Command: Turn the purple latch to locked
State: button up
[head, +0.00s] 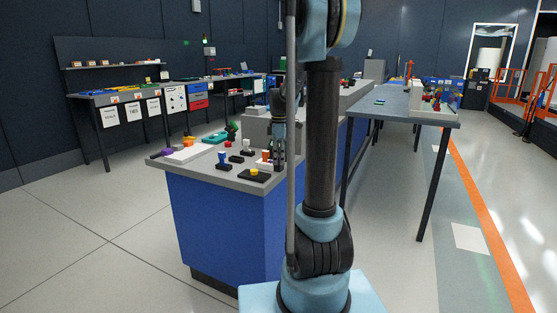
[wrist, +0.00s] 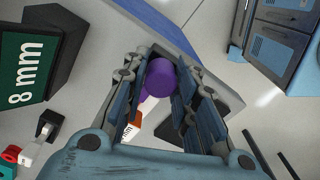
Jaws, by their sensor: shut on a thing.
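In the wrist view a purple rounded knob, the purple latch (wrist: 160,78), sits between the fingers of my gripper (wrist: 163,72). The fingers are shut on it, one on each side. A lower purple part shows beneath the knob, partly hidden by the left finger. Its turn position cannot be read. In the head view my gripper (head: 279,158) points down over the grey-topped, blue-sided bench (head: 205,182). The held latch is not clearly visible there.
A dark block with a green "8 mm" face (wrist: 27,70) is at the wrist view's left. A yellow knob on a black base (head: 254,170) and a blue cylinder (head: 222,157) stand on the bench. A side table (head: 405,105) is at right; the floor in front is clear.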

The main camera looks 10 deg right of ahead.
dwell(0.5)
jog(key=o, duration=0.8)
jog(key=shift+c, duration=0.2)
notch_tip(320, 180, up, 12)
jog(key=shift+w, duration=0.1)
jog(key=s+f+m, duration=0.5)
jog(key=s+f, duration=0.1)
jog(key=s, duration=0.5)
jog(key=s+f+m+t, duration=0.1)
jog(key=s+f+m, duration=0.4)
jog(key=s, duration=0.7)
jog(key=s+f+m+t, duration=0.1)
jog(key=s+f+m, duration=0.4)
jog(key=s+f, duration=0.4)
jog(key=s, duration=0.3)
